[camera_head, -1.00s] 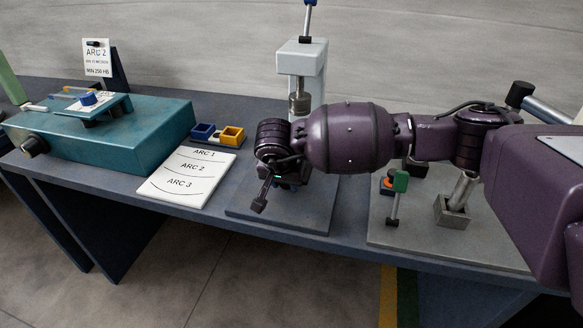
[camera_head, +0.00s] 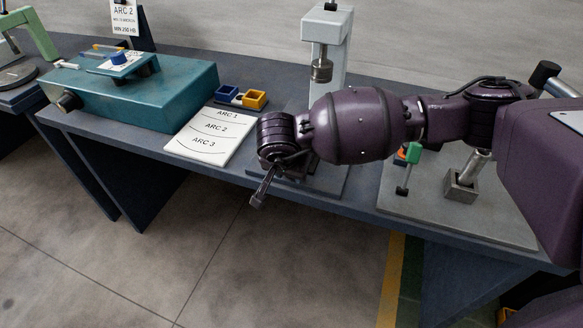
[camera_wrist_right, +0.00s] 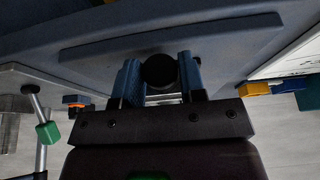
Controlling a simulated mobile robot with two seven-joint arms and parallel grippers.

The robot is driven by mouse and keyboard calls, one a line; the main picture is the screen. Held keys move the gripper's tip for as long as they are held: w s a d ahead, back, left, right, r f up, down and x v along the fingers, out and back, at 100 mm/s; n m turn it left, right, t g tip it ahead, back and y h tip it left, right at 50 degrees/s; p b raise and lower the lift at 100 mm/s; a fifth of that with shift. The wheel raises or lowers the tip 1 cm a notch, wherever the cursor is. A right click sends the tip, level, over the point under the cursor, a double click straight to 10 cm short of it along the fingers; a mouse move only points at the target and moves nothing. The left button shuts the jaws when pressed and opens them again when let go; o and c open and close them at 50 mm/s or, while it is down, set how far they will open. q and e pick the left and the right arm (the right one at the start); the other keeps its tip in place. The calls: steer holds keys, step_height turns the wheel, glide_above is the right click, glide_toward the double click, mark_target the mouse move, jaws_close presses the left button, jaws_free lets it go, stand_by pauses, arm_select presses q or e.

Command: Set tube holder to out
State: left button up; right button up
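No part is labelled as the tube holder. On the grey plate at the right, a small grey block (camera_head: 460,187) holds a slanted metal tube (camera_head: 478,161); I cannot tell if this is it. My right gripper (camera_head: 290,172) hangs low over the front of the dark base plate below the pale column; its fingers are mostly hidden behind the wrist in the head view. In the right wrist view the right gripper (camera_wrist_right: 160,78) has two blue fingers apart, with a dark round knob (camera_wrist_right: 158,70) between them. Contact with it is unclear. My left gripper is not in view.
A pale column (camera_head: 330,50) with a hanging metal cylinder stands behind my wrist. A green-topped lever (camera_head: 413,154) stands on the right plate. To the left are a white ARC card (camera_head: 208,135), blue and yellow bins (camera_head: 254,98), and a teal machine (camera_head: 150,95).

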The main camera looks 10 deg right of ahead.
steer(key=o, duration=0.4)
steer(key=shift+s+a, duration=0.15)
steer(key=shift+s, duration=0.05)
steer(key=shift+w, duration=0.1)
steer(key=p+v, duration=0.1)
steer(key=v, duration=0.9)
steer(key=shift+r, duration=0.35)
